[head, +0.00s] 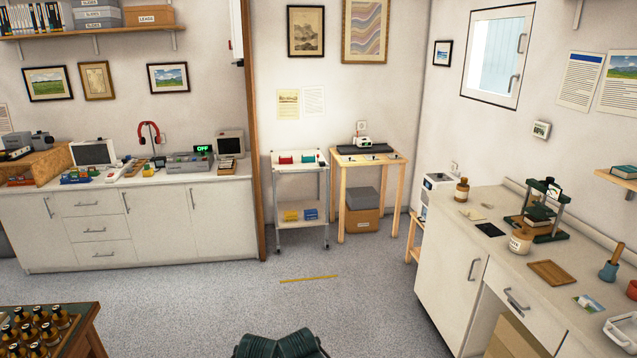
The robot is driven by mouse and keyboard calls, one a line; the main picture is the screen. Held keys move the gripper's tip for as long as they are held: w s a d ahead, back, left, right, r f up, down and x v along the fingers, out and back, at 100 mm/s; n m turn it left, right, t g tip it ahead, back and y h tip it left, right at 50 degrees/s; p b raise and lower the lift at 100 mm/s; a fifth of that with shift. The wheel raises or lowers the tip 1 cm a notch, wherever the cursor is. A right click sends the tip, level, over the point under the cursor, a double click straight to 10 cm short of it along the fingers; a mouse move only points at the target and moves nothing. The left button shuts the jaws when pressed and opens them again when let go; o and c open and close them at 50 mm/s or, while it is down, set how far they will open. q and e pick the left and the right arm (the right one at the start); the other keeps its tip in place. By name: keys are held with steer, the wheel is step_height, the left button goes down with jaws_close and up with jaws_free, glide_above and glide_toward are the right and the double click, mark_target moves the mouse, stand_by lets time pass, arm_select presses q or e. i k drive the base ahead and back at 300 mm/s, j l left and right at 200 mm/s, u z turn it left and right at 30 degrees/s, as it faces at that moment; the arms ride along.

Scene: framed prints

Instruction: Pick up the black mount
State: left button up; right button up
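A small flat black square (490,229), which looks like the black mount, lies on the right-hand white counter (452,240) near its front edge. It is left of a cream jar and in front of a dark green press. It is far off and small, so its details cannot be made out. Neither of my grippers shows in the head view.
The counter also holds a brown bottle (462,190), the cream jar (520,241), the dark green press (541,212) and a wooden board (550,273). Open grey floor (370,290) lies before it. A table of bottles (85,325) stands at lower left.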

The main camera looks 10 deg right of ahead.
mark_target(491, 228)
steer(key=i+j+z, duration=0.1)
steer(key=i+z, duration=0.2)
steer(key=i, duration=0.3)
steer(key=i+j+z, duration=0.3)
steer(key=i, duration=0.25)
steer(key=i+z, duration=0.3)
steer(key=z, duration=0.15)
steer(key=i+j+z, duration=0.15)
steer(key=z, duration=0.25)
steer(key=i+j+z, duration=0.25)
steer(key=z, duration=0.2)
steer(key=i+j+z, duration=0.25)
steer(key=z, duration=0.2)
steer(key=i+j+z, duration=0.2)
steer(key=j+z, duration=0.15)
steer(key=j, duration=0.2)
steer(key=i+j+z, duration=0.2)
steer(key=j, duration=0.15)
